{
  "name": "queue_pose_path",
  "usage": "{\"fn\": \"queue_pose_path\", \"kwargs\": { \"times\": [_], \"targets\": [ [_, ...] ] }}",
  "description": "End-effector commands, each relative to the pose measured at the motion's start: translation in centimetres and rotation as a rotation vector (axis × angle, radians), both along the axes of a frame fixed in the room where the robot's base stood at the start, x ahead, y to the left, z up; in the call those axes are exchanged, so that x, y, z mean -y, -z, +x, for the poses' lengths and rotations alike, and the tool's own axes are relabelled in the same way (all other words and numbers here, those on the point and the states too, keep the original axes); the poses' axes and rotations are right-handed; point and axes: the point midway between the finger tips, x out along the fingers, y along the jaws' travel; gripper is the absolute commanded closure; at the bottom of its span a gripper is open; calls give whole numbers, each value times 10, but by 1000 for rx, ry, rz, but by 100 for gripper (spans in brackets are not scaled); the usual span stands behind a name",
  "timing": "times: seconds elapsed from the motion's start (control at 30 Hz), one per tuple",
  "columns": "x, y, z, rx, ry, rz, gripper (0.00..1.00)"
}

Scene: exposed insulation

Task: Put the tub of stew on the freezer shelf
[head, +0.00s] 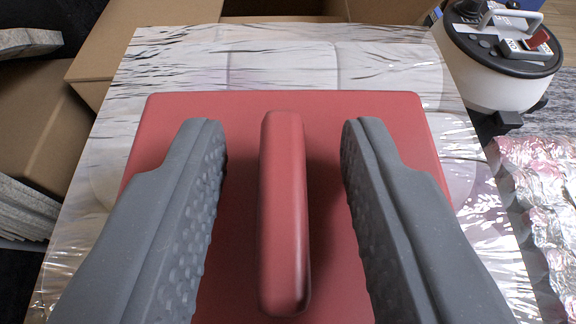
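A red tub (390,130) with a flat, rounded-corner lid sits on a silvery foil-like surface (270,62). A raised red handle (284,215) stands up along the middle of its lid. My gripper (284,135) is open, with one grey finger on each side of the handle. A gap shows between the handle and each finger. The near part of the tub is cut off by the frame and partly covered by my fingers. I cannot see the tub's contents. No freezer shelf can be made out in this view.
Cardboard boxes stand at the left (40,125) and along the back. A white and black round machine (500,75) stands at the back right. Crinkled shiny foil (540,190) lies at the right. Grey layered sheets (22,212) lie at the left edge.

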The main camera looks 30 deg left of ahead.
Motion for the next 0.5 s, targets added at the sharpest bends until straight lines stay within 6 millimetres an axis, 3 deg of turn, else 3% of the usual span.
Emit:
{"fn": "queue_pose_path", "kwargs": {
  "times": [0.23, 0.5],
  "targets": [
    [7, -8, -10, -1, 1, -1, 67],
    [32, -26, -47, -3, 2, 0, 67]
  ]
}}
